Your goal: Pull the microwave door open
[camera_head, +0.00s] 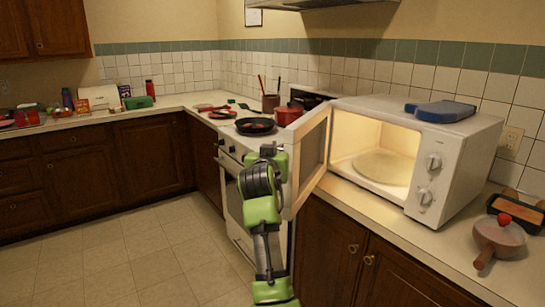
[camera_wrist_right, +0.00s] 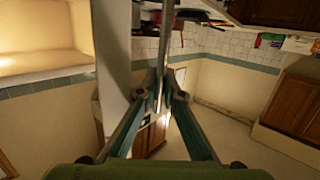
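The white microwave (camera_head: 465,150) stands on the counter at the right of the head view, with a lit interior and a round plate (camera_head: 385,167) inside. Its door (camera_head: 314,155) stands wide open, swung out to the left. My right gripper is at the door's outer side, with its fingers hidden behind the wrist in the head view. In the right wrist view, my right gripper's fingers (camera_wrist_right: 161,82) come together around a thin upright bar, which looks like the door handle. The door panel (camera_wrist_right: 112,50) is beside them. My left gripper is not in view.
A blue object (camera_head: 440,111) lies on top of the microwave. A lidded pot (camera_head: 500,237) stands on the counter at the right. A dark pan (camera_head: 255,126) and a red pot (camera_head: 288,114) are on the stove behind the door. The floor at left is clear.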

